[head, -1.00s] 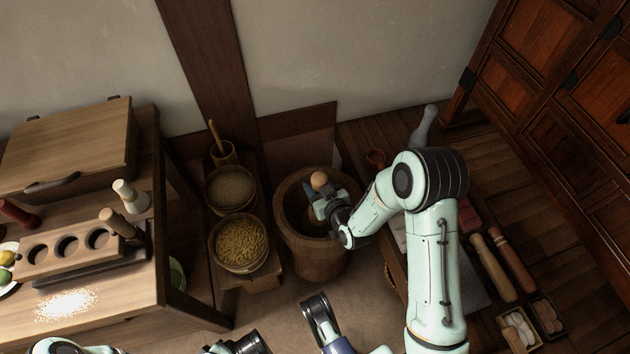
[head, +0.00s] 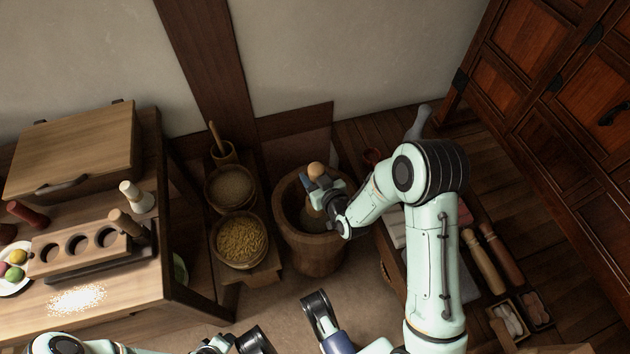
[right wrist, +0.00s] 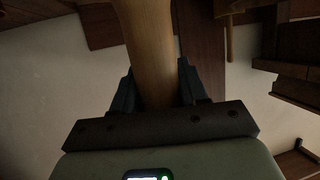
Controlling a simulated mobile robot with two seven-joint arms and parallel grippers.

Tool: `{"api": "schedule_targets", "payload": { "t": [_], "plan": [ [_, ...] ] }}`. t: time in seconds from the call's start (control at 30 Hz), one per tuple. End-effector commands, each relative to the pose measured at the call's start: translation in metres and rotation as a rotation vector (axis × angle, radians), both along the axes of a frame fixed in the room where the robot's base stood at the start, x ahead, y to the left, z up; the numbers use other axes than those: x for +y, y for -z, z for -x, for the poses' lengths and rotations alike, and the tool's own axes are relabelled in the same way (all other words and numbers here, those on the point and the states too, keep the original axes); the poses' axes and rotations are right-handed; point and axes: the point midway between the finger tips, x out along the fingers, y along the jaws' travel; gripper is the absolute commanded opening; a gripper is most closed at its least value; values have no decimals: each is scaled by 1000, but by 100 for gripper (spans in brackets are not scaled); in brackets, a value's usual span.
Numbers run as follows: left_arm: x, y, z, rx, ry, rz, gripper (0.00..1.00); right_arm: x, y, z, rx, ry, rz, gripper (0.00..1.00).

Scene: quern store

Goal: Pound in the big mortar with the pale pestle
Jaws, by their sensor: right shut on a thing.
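The big wooden mortar (head: 318,255) stands on the floor in the middle of the head view. My right gripper (head: 318,190) is over its opening, shut on the pale pestle (head: 316,169). The pestle is close to upright, its rounded top above the fingers and its lower part down inside the mortar. The right wrist view shows the pestle's shaft (right wrist: 150,45) between the fingers (right wrist: 155,90). Whether the lower end touches the mortar's bottom is hidden. My left gripper (head: 255,341) is at the bottom edge, partly cut off; its jaws are unclear.
Left of the mortar stand a basket of grain (head: 241,240) and a bowl (head: 230,187) on a low stand. A wooden table (head: 135,297) at left carries a holed rack (head: 77,245). More pestles (head: 484,258) lie right of my right arm. Bare floor (head: 275,300) lies before the mortar.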

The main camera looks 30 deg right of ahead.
Motion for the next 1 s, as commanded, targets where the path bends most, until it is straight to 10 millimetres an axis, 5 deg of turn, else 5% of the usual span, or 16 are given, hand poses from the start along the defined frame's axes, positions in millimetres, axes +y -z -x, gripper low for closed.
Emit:
{"api": "schedule_targets", "payload": {
  "t": [0.03,0.1,0.47,1.0],
  "plan": [
    [0,-13,1,-4,0,0,48,0,-18,-1,-8,-1,1,0],
    [0,-17,1,-5,0,0,48,0,-24,-1,-7,-1,1,0],
    [0,-17,1,-5,0,0,48,0,-25,-1,-5,0,0,0],
    [0,-79,0,-26,0,0,48,0,-112,-1,-8,0,1,0]
  ]
}}
